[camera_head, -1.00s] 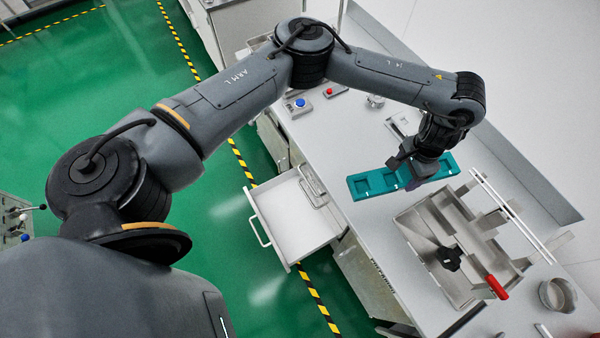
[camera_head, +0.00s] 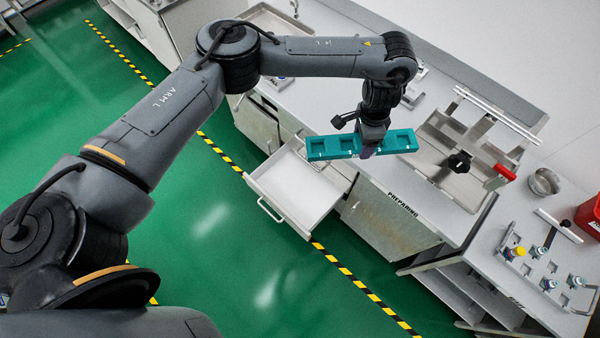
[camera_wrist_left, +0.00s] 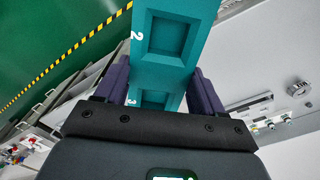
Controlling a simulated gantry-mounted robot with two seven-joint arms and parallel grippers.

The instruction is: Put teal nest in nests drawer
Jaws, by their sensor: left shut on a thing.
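The teal nest (camera_head: 334,147) is a long block with square recesses. My left gripper (camera_head: 369,148) is shut on it near its middle and holds it up near the front edge of the counter. In the left wrist view the nest (camera_wrist_left: 168,70) lies between the two purple fingers of the gripper (camera_wrist_left: 160,92), and the numbers 2 and 3 show on it. The open drawer (camera_head: 298,187) is white, looks empty and sticks out from the counter, left of and below the nest in the head view. My right gripper is not in view.
An open lower shelf (camera_head: 470,292) is at the front right. The green floor (camera_head: 215,265) before the drawer is clear.

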